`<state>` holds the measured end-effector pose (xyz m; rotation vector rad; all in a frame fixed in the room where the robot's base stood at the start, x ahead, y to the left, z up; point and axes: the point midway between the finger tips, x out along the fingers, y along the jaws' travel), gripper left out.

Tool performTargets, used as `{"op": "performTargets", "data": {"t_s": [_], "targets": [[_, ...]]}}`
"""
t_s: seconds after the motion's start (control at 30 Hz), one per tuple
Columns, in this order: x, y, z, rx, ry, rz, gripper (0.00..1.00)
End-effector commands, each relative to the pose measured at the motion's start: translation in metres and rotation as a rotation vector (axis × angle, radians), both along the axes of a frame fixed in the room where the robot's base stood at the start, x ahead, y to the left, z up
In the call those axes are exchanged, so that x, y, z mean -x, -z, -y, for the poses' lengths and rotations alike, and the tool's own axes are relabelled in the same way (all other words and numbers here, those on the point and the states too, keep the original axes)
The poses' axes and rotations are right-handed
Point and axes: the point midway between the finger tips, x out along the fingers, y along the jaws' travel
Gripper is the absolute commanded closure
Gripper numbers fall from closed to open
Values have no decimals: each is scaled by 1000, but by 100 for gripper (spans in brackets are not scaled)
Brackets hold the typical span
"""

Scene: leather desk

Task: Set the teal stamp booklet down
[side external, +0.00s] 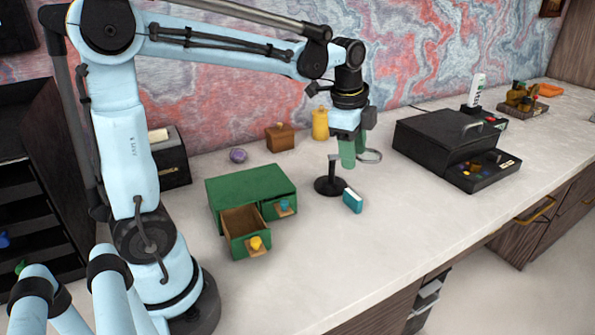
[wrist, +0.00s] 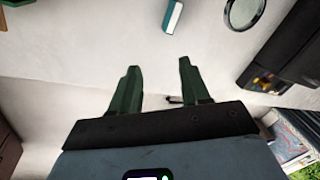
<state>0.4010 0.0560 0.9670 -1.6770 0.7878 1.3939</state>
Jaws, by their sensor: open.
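The teal stamp booklet (side external: 352,200) is a small teal block with a pale edge. It appears to rest on the pale desk, just right of the round black stand base. In the wrist view the booklet (wrist: 172,16) lies at the top, beyond the fingertips and apart from them. My gripper (side external: 354,163) has green fingers and hangs above and behind the booklet in the side view. In the wrist view my gripper (wrist: 158,68) is open, with nothing between its fingers.
A magnifier stand (side external: 329,187) with a round lens (side external: 369,156) is close by my gripper. A green drawer box (side external: 240,188) with one drawer pulled out stands left. A black case (side external: 440,145) stands right. The desk front (side external: 340,260) is clear.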

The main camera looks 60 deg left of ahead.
Motion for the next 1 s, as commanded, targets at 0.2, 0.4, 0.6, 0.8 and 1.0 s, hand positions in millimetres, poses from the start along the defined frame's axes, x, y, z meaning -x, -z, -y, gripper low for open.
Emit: {"op": "performTargets", "data": {"t_s": [0.2,0.4,0.6,0.8,1.0], "targets": [[47,-4,26,102,-364,164,54],[84,7,43,256,-682,298,54],[106,22,53,397,-898,374,54],[112,27,56,451,-971,396,54],[111,27,56,452,-973,396,54]]}}
